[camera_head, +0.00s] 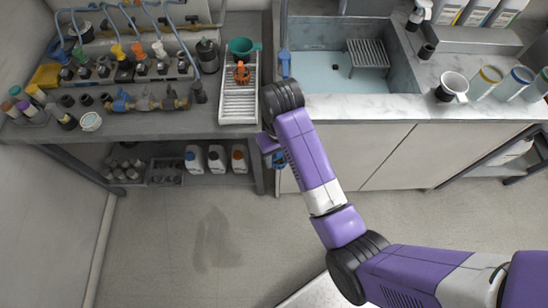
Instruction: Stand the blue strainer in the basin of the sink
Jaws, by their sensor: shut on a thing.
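My gripper (269,147) hangs in front of the counter's front edge, left of the sink cabinet, partly hidden behind my own purple arm. It is shut on a small blue thing (279,160), which looks like the blue strainer; only a part of it shows, below the counter top. The sink (403,75) is up and to the right of my gripper. Its basin has a pale blue floor with a dark drain, and a grey slatted rack (368,53) stands in its back right part.
A white ribbed tray (239,105) on the left counter holds an orange item (241,73) and a green cup-like thing (243,47). A blue upright item (285,63) is at the sink's left edge. A white mug (451,87) and jars stand right of the sink. The basin's front left is clear.

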